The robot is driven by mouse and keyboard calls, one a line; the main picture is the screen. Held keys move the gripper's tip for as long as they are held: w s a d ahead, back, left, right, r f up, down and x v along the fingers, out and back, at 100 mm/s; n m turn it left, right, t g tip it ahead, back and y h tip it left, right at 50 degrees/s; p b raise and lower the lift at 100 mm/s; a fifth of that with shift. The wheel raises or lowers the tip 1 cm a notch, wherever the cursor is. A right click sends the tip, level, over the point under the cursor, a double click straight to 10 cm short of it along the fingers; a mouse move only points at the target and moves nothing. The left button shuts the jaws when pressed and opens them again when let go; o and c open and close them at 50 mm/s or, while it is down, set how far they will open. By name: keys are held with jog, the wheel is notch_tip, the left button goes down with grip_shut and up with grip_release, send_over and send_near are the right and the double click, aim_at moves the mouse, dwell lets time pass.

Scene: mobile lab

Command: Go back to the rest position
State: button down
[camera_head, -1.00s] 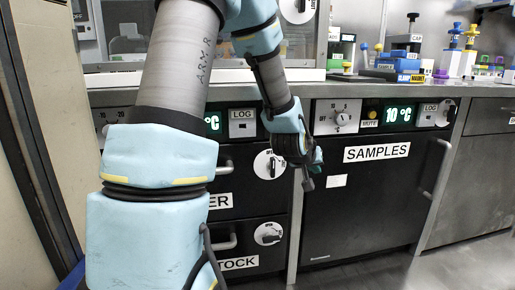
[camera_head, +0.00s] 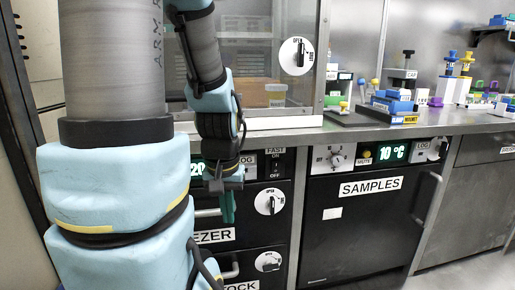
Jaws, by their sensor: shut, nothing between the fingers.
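My arm hangs down on the left of the head view, in front of the freezer unit. My gripper (camera_head: 227,206) points downward at the end of it, dark with a teal part, shut and empty. It is in front of the freezer front (camera_head: 238,209), left of the upper white dial (camera_head: 269,201), and looks clear of any loose object. The arm hides part of the freezer panel and its display.
A black SAMPLES cabinet (camera_head: 345,230) with a vertical handle (camera_head: 428,205) stands to the right. The steel counter (camera_head: 460,124) carries blue and yellow boxes (camera_head: 392,103) and several bottles. A glass-fronted cabinet (camera_head: 240,50) is behind the arm. Floor shows at lower right.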

notch_tip(320, 180, up, 27)
jog(key=p, duration=2.4)
